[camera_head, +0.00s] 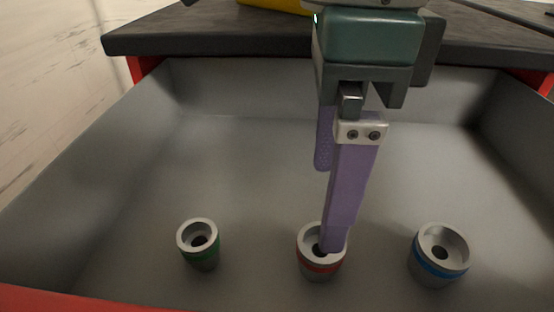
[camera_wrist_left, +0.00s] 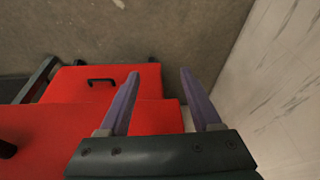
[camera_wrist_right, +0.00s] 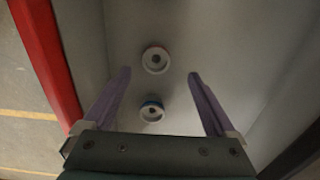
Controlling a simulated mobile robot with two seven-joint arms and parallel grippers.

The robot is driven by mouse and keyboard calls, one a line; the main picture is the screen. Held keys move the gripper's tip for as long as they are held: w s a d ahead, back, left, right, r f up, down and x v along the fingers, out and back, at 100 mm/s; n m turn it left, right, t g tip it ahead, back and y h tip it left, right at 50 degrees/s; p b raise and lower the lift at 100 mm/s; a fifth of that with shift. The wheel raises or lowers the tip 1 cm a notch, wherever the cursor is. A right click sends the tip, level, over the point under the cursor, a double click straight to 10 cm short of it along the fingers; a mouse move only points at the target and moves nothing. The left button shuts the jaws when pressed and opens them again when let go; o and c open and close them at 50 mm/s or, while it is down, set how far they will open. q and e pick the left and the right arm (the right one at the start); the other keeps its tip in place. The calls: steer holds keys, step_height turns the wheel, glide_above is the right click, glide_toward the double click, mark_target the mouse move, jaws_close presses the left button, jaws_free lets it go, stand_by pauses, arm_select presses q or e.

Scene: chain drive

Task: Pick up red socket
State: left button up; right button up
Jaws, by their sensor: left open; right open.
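The red socket (camera_head: 311,266), a grey ring-shaped cup with a red band, stands upright in the grey drawer, between the green-banded and blue-banded sockets. My right gripper (camera_head: 328,208) is open and points down over it; its near finger hides part of the socket's right side in the head view. In the right wrist view the red socket (camera_wrist_right: 156,60) lies just beyond the line between the open fingertips (camera_wrist_right: 159,73), with nothing held. My left gripper (camera_wrist_left: 160,73) is open and empty above the floor beside red drawer fronts; it is outside the head view.
The green-banded socket (camera_head: 201,247) stands left of the red one and the blue-banded socket (camera_head: 438,258) right of it. The blue-banded one also shows between my right fingers (camera_wrist_right: 151,112). Drawer walls surround them; a dark worktop (camera_head: 220,36) overhangs the back.

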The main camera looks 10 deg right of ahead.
mark_target(317, 266)
steer(key=f, duration=0.3)
steer(key=shift+s+f+b, duration=0.25)
steer(key=shift+f+b, duration=0.1)
steer(key=shift+b, duration=0.05)
step_height(317, 266, down, 5)
steer(key=shift+s+r+b, duration=0.1)
steer(key=shift+s+b, duration=0.05)
steer(key=shift+b, duration=0.6)
steer(key=shift+c, duration=0.8)
steer(key=shift+r, duration=0.1)
jaws_close()
